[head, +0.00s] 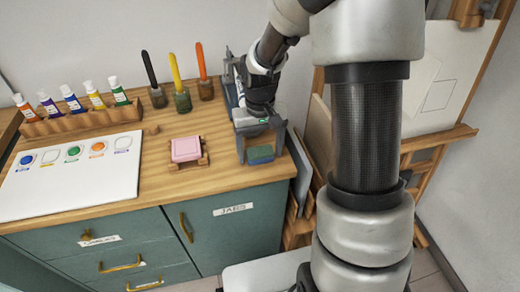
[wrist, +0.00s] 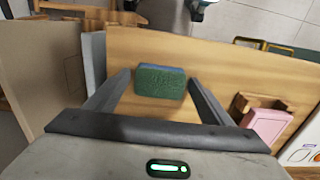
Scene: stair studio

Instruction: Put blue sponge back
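The blue sponge (head: 260,153), with a green scouring face, lies on the wooden cabinet top near its right end. In the wrist view the sponge (wrist: 160,84) shows its green face and a blue edge. My gripper (head: 260,146) is above it, pointing down. In the wrist view my gripper (wrist: 158,84) is open, with a finger on each side of the sponge and a gap visible on both sides. A pink sponge (head: 186,149) sits in a small wooden holder (head: 203,161) to the left, also visible in the wrist view (wrist: 267,124).
A white paint palette (head: 72,180) lies at left, below a wooden rack of paint tubes (head: 75,122). Several brushes in jars (head: 182,101) stand at the back. An easel (head: 430,150) stands right of the cabinet. Bare wood lies between the pink sponge and my gripper.

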